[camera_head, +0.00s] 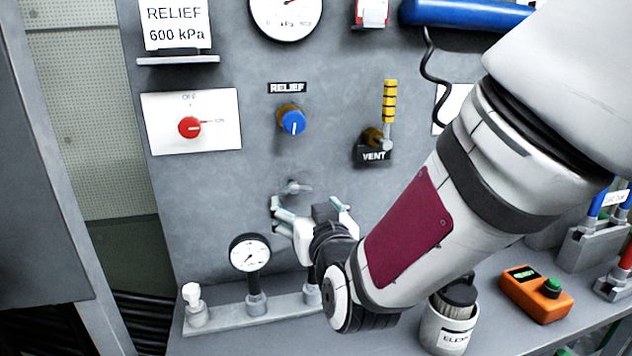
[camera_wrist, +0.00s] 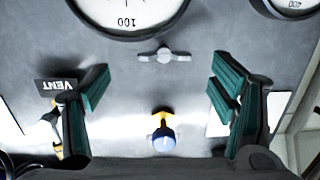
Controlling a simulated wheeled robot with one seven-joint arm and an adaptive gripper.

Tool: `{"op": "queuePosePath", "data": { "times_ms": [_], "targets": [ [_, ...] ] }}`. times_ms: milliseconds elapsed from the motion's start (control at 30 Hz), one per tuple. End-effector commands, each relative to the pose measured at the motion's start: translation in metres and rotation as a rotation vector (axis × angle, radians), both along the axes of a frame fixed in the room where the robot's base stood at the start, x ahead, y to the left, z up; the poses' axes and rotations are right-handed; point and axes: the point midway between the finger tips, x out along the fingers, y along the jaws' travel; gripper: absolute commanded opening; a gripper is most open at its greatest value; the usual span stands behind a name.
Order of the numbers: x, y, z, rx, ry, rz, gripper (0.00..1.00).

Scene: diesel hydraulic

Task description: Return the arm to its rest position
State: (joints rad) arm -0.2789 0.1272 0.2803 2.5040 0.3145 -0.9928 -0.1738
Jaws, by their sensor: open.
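My gripper (camera_head: 308,207) is in front of the grey panel (camera_head: 330,170), in its lower middle. In the wrist view its green-padded fingers (camera_wrist: 158,92) stand wide apart with nothing between the pads. A small grey wing handle (camera_head: 293,188) on the panel is just above the gripper in the head view. The handle also shows between and beyond the fingertips in the wrist view (camera_wrist: 164,56). I cannot tell the exact distance from fingers to panel. My arm reaches in from the upper right and hides part of the panel and bench.
The panel carries a blue relief knob (camera_head: 292,122), a yellow-striped vent lever (camera_head: 389,105) and a red switch (camera_head: 190,127). Below, a small gauge (camera_head: 250,252) stands left of my gripper. A white canister (camera_head: 447,330) and an orange box (camera_head: 536,293) stand on the bench.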

Motion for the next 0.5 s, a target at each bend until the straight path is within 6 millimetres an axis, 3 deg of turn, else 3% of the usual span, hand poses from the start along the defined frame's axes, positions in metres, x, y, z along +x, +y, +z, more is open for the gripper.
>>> {"op": "queuePosePath", "data": {
  "times_ms": [33,267,500],
  "targets": [
    [-0.004,-0.009,0.009,-0.011,0.030,-0.002,0.78],
    [-0.038,-0.058,0.016,-0.085,0.275,-0.016,0.78],
    [-0.105,-0.120,0.019,-0.149,0.551,-0.075,0.78]
  ]
}}
